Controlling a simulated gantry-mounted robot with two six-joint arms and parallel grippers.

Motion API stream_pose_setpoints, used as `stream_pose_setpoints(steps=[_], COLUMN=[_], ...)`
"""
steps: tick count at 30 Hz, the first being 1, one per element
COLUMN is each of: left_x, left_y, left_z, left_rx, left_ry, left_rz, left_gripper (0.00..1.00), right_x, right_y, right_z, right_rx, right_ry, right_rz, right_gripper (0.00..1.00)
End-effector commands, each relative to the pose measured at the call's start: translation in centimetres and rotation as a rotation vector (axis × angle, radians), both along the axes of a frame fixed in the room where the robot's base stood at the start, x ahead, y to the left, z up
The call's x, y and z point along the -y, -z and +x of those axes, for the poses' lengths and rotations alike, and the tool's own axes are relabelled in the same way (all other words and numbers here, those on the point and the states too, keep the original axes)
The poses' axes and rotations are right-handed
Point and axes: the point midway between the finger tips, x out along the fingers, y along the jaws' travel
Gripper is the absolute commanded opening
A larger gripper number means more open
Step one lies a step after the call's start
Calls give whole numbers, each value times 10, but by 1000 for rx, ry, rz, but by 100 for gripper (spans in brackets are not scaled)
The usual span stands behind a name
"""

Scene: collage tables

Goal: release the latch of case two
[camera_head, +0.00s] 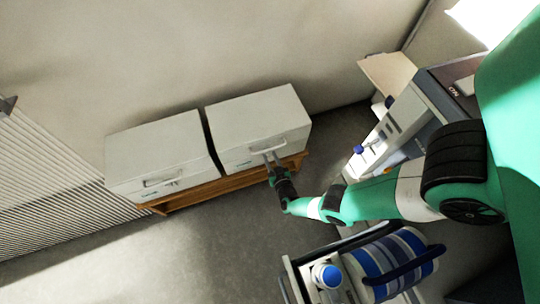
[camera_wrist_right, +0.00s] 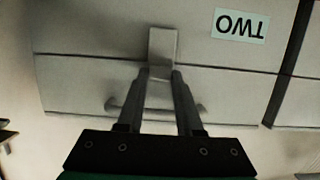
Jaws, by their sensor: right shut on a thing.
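Case two (camera_head: 262,112) is the right one of two pale grey cases on a low wooden bench. Its label TWO (camera_wrist_right: 241,25) shows upside down in the right wrist view. Its grey latch (camera_wrist_right: 163,46) sits across the seam between lid and body. My right gripper (camera_head: 269,157) reaches the front of case two, and in the right wrist view its fingertips (camera_wrist_right: 160,72) are shut on the latch's end. The carry handle (camera_wrist_right: 150,106) lies behind the fingers and is partly hidden by them. My left gripper is not in view.
The other case (camera_head: 158,147) stands left of case two, with a narrow dark gap between. The wooden bench (camera_head: 225,187) bears both. A cart with a blue-striped cylinder (camera_head: 392,262) and a grey cabinet (camera_head: 420,105) flank my right arm. The floor in front is clear.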

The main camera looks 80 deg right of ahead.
Motion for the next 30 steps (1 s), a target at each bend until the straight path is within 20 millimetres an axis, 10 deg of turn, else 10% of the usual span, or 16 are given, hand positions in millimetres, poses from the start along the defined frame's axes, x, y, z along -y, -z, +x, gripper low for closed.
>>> stream_pose_setpoints(steps=[8,9,14,30], left_x=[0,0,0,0], left_y=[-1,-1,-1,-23], left_z=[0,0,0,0], left_rx=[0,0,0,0], left_ry=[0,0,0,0], left_rz=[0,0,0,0], left_gripper=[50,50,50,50], right_x=[0,0,0,-28], right_y=[-2,-2,-2,-16], right_z=[0,0,1,-16], right_rx=[5,5,5,1], right_ry=[-1,-1,-1,-10], right_rz=[-7,-7,-7,-5], right_gripper=[0,38,65,65])
